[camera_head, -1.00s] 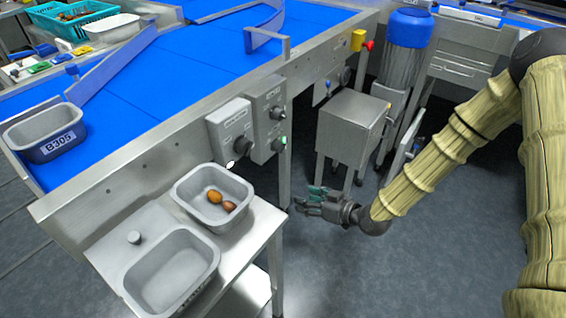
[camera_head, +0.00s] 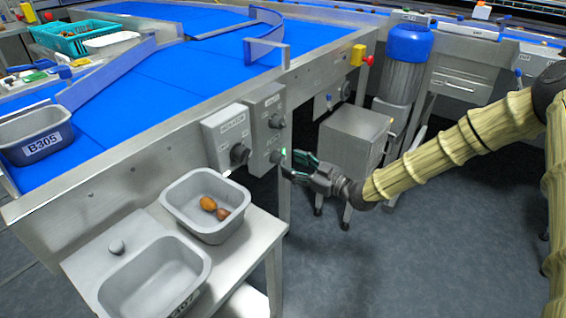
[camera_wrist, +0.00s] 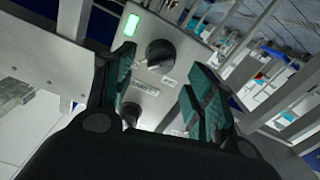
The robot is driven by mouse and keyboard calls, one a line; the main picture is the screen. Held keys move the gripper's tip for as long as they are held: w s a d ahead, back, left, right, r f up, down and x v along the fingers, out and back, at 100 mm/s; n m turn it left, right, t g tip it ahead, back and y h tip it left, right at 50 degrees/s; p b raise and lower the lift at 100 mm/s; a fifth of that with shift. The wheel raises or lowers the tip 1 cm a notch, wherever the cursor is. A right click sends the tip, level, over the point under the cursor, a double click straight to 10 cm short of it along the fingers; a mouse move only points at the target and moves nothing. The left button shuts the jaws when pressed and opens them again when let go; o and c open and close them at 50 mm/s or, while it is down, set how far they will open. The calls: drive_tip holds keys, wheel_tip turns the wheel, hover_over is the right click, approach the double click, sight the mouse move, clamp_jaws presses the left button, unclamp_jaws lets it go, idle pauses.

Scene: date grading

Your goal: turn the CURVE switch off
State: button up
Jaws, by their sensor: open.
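A grey switch box (camera_head: 264,117) is mounted on the conveyor's side. It has a black upper knob (camera_head: 277,121) and a black lower knob (camera_head: 276,156); its lettering is too small to read surely. My gripper (camera_head: 291,164) is open and empty, just right of the lower knob. In the wrist view, a black rotary knob (camera_wrist: 160,54) shows between and beyond the open fingers (camera_wrist: 155,80). A lit green lamp (camera_wrist: 131,25) is beside it, and another dark knob (camera_wrist: 130,115) lies lower. I cannot tell which knob is CURVE, nor whether a finger touches one.
A second switch box (camera_head: 226,138) with its own knob stands close on the left. Below are a grey tub (camera_head: 172,190) with brown dates and an empty tub (camera_head: 120,290) on a steel stand. A steel cabinet (camera_head: 352,140) stands behind my gripper.

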sight(284, 160)
drive_tip(key=shift+b+x, duration=0.3)
drive_tip(key=shift+x, duration=2)
drive_tip(key=shift+c, duration=0.5)
drive_tip(key=c, duration=0.9)
